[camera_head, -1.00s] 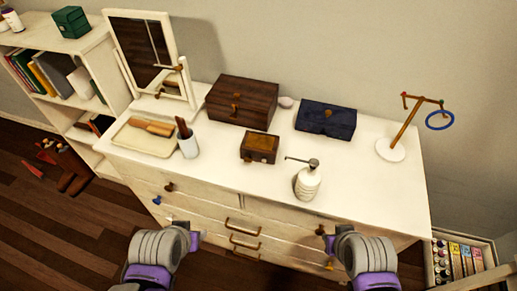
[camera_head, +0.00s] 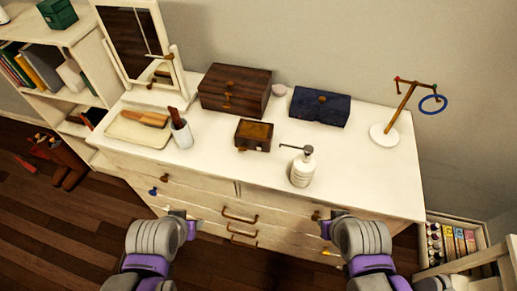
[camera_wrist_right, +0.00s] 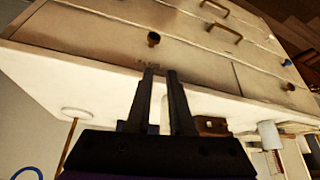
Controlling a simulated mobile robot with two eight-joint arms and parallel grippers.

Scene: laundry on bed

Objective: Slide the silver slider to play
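The box also shows in the right wrist view (camera_wrist_right: 212,126), partly behind the gripper. My left gripper (camera_head: 186,222) is in front of the dresser's front face, left of the box and apart from it. My right gripper (camera_wrist_right: 161,72) is open and empty in front of the drawers; it also shows in the head view (camera_head: 325,222).
A white pump bottle (camera_head: 302,171) stands just right of the small box. A dark wooden chest (camera_head: 234,92) and a blue box (camera_head: 319,106) are behind it. A cup (camera_head: 181,134), a tray (camera_head: 124,128) and a mirror (camera_head: 133,40) are left; a ring stand (camera_head: 384,134) is right.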

